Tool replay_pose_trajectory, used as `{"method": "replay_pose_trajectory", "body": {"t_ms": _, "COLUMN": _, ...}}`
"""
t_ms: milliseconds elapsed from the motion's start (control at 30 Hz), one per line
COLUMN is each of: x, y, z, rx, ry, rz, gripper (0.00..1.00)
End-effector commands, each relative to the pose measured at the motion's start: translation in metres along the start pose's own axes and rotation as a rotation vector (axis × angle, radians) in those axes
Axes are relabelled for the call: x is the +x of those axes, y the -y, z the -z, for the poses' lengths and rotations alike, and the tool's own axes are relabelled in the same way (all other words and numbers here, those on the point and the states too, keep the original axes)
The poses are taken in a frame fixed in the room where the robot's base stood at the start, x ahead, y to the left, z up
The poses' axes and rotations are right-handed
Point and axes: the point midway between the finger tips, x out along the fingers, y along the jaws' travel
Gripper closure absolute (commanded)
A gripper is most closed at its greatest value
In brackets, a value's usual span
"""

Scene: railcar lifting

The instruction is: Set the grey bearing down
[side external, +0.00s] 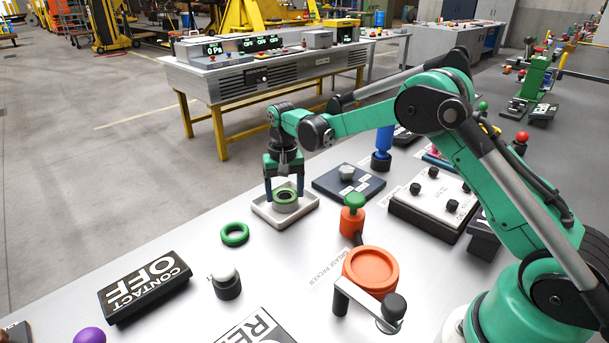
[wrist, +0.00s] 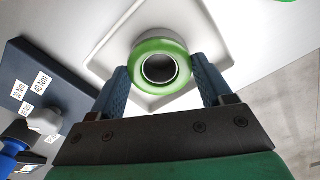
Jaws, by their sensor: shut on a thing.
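My gripper (side external: 284,193) points down over a pale square tray (side external: 262,214). Its two dark blue fingers are shut on a ring-shaped bearing (side external: 286,206), which looks greyish with a green ring around its hole. In the wrist view the bearing (wrist: 158,45) sits between the fingertips (wrist: 160,75), its dark round hole facing the camera and the pale tray (wrist: 112,72) behind it. The bearing is level and inside the tray's outline. I cannot tell whether its underside touches the tray floor.
A loose green ring (side external: 235,234) lies left of the tray. A dark torque plate with a grey knob (side external: 347,172) is close on the right.

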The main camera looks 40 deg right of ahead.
Motion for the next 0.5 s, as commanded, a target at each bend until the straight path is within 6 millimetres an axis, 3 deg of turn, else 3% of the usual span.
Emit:
{"method": "replay_pose_trajectory", "body": {"t_ms": 300, "x": 0.0027, "y": 0.0001, "z": 0.0001, "rx": 0.0, "ry": 0.0, "rz": 0.0, "gripper": 0.7}}
{"method": "replay_pose_trajectory", "body": {"t_ms": 333, "x": 0.0033, "y": 0.0001, "z": 0.0001, "rx": 0.0, "ry": 0.0, "rz": 0.0, "gripper": 0.25}}
{"method": "replay_pose_trajectory", "body": {"t_ms": 400, "x": 0.0029, "y": 0.0001, "z": 0.0, "rx": 0.0, "ry": 0.0, "rz": 0.0, "gripper": 0.05}}
{"method": "replay_pose_trajectory", "body": {"t_ms": 433, "x": 0.0028, "y": 0.0001, "z": 0.0, "rx": 0.0, "ry": 0.0, "rz": 0.0, "gripper": 0.0}}
{"method": "replay_pose_trajectory", "body": {"t_ms": 500, "x": 0.0027, "y": 0.0001, "z": 0.0, "rx": 0.0, "ry": 0.0, "rz": 0.0, "gripper": 0.0}}
